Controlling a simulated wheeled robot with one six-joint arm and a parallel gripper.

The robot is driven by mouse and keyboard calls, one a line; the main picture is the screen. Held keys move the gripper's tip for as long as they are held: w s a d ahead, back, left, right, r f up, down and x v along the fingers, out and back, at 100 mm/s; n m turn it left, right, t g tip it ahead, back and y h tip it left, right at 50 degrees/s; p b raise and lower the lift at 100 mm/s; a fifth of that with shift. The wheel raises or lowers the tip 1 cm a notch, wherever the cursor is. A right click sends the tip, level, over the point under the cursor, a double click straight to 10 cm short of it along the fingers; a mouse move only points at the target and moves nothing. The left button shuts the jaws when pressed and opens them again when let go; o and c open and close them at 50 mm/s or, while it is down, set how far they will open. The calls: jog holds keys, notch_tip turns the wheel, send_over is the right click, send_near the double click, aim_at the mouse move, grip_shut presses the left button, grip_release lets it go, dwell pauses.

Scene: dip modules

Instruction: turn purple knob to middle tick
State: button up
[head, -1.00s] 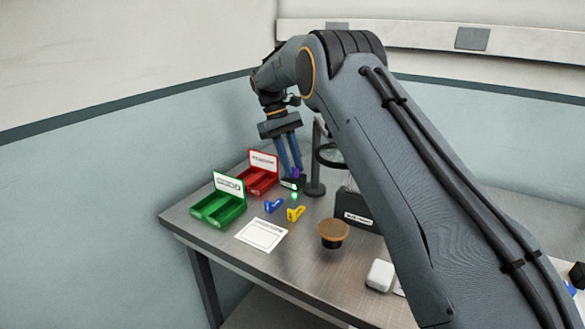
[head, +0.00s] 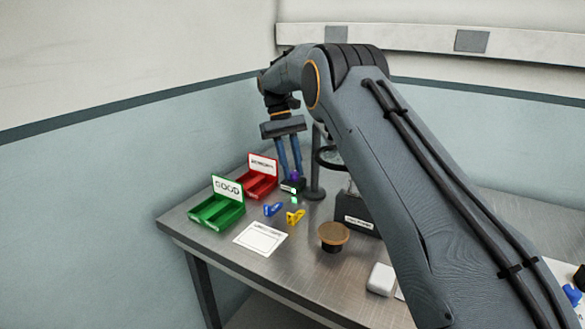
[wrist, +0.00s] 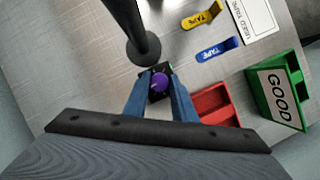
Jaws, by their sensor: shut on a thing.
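The purple knob (wrist: 159,82) sits on a small dark box (head: 288,188) on the table. It also shows in the head view (head: 295,176), partly between the blue fingers. My gripper (head: 291,173) points down over the box and is shut on the purple knob, with one finger on each side. In the wrist view my gripper's blue fingers (wrist: 159,88) flank the knob. A pale mark shows on the knob's top. The ticks are too small to read.
A green tray (head: 226,218) marked GOOD and a red tray (head: 262,186) stand to the left. Blue (head: 273,209) and yellow (head: 296,217) tape pieces lie in front. A dark post (wrist: 145,48) stands close beside the box. A brown-topped pot (head: 333,235) stands nearer.

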jog(key=o, duration=0.8)
jog(key=shift+c, duration=0.2)
jog(key=v, duration=0.6)
jog(key=shift+b, duration=0.35)
jog(key=shift+p+v, duration=0.75)
jog(key=shift+v, duration=0.1)
jog(key=shift+s, duration=0.1)
jog(key=shift+d, duration=0.1)
